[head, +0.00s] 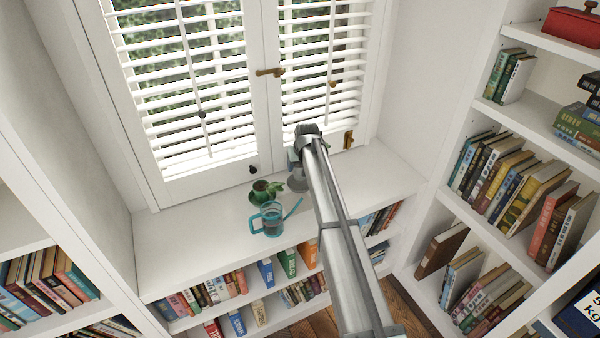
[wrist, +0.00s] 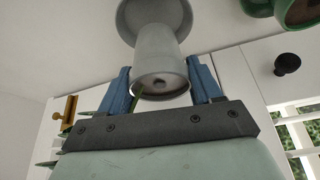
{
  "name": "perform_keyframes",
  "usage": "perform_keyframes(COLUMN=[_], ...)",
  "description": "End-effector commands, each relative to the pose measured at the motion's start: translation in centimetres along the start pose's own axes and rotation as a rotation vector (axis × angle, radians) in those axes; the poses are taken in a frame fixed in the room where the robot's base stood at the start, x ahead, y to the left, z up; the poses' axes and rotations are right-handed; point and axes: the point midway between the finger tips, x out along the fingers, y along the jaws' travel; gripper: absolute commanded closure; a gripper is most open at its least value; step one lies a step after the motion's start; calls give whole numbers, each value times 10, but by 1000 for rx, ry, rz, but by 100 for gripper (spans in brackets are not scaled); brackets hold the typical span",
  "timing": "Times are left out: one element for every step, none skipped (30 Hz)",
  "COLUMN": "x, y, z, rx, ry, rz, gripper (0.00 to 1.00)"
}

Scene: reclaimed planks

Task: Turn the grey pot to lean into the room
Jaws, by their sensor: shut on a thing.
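The grey pot (wrist: 158,52) shows in the wrist view between the two blue fingers of my gripper (wrist: 161,82), which is shut on it. A wide grey round piece, like a saucer, shows at its far end. The near end shows a dark round spot, and a thin green leaf tip is beside it. In the head view the pot (head: 297,182) is a small grey shape on the white windowsill (head: 190,240). My gripper (head: 294,158) is mostly hidden behind my arm there, so I cannot tell the pot's lean.
A green pot with a plant (head: 262,192) and a teal watering can (head: 272,220) stand left of the grey pot on the sill. The shuttered window (head: 220,80) is close behind. Bookshelves (head: 520,190) stand at the right. The sill's left part is clear.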

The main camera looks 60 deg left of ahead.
Motion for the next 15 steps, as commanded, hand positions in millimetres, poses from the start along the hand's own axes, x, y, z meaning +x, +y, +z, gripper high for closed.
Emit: perform_keyframes(x=[-10,-15,-21,-25,-29,-34,-38,-40,-44,-46,-48,-51,-52,-54,-56], y=[0,0,0,0,0,0,0,0,0,0,0,0,0,0,0], z=[-5,-8,-10,-12,-13,-16,-18,-19,-20,-21,-22,-23,-24,-24,-25], rx=[0,0,0,0,0,0,0,0,0,0,0,0,0,0,0], ry=[4,4,3,2,2,3,3,3,2,1,1,1,1,1,1], rz=[1,1,0,0,0,0,0,0,0,0,0,0,0,0,0], gripper=[85,85,85,85,85,85,85,85,85,85,85,85,85,85,85])
